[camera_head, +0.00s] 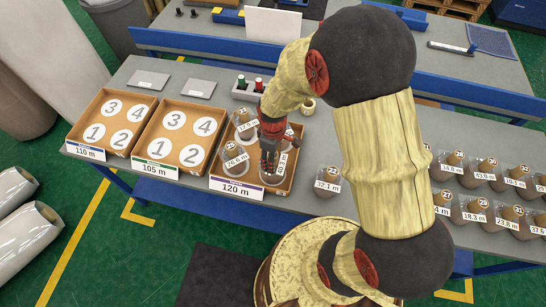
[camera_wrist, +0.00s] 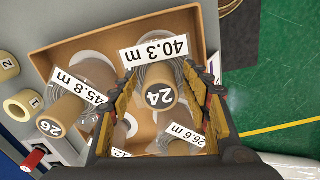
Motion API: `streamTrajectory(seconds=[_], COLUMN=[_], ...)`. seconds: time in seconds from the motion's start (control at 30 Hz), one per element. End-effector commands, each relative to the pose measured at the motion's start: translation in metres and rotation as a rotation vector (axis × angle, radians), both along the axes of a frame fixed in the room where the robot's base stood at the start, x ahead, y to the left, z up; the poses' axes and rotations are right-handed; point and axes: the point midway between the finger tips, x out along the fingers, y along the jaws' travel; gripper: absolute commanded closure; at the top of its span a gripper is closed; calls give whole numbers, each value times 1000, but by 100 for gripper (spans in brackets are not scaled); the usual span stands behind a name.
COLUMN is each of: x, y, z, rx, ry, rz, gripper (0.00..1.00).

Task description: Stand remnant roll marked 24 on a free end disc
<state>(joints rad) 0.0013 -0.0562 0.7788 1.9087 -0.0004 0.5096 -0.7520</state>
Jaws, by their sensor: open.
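Roll 24 (camera_wrist: 160,94), a brown core in clear wrap with a 40.3 m tag, stands between the fingers of my gripper (camera_wrist: 162,105) in the wrist view. My gripper is open, with one finger on either side of the roll. In the head view my gripper (camera_head: 269,165) is over the front right of the 120 m tray (camera_head: 216,183), largely covering roll 24. A white disc shows partly by the roll in the wrist view; whether the roll touches it is hard to tell. The other three places in this tray hold rolls, including roll 26 (camera_wrist: 62,117).
The 105 m tray (camera_head: 150,161) and 110 m tray (camera_head: 75,138) show empty numbered discs. A roll tagged 37.1 m (camera_head: 327,180) stands right of the 120 m tray. Several more rolls (camera_head: 480,205) stand in rows at the right. Two grey plates (camera_head: 198,88) lie behind the trays.

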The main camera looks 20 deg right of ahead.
Motion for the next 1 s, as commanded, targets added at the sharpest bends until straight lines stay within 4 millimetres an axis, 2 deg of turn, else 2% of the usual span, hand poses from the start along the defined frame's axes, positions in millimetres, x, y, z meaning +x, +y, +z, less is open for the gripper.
streamTrajectory(seconds=[0.37,0.57,0.8,1.0], x=[0,1,1,1], y=[0,0,0,0], z=[4,34,83,110], rx=[0,0,0,0], ry=[0,-4,-4,-1], rz=[0,0,0,0], gripper=[50,50,50,50])
